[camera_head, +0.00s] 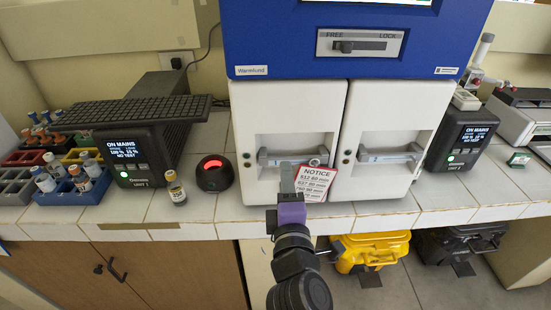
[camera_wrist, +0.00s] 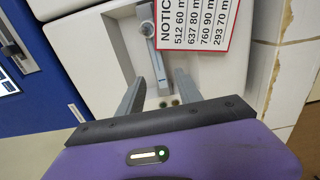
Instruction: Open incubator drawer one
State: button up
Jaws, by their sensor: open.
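The incubator (camera_head: 350,40) has a blue upper body and two white drawers side by side below it. The left drawer (camera_head: 290,105) has a grey bar handle (camera_head: 272,158) in a recess; the right drawer (camera_head: 390,110) has a similar handle (camera_head: 390,155). My gripper (camera_head: 288,175) is in front of the left drawer's handle. In the wrist view its two grey fingers (camera_wrist: 158,97) are apart, with the handle bar (camera_wrist: 152,55) ahead, toward the space between the fingers. Nothing is held. I cannot tell whether the fingers touch the bar. Both drawers look shut.
A vial (camera_head: 175,188) and a red-lit black device (camera_head: 213,173) stand left on the tiled counter.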

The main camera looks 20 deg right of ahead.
jog(key=p+x, duration=0.1)
jog(key=x, duration=0.6)
jog(key=shift+s+d, duration=0.1)
jog(key=shift+c, duration=0.2)
jog(key=shift+f, duration=0.1)
grip_shut()
dwell(1.0)
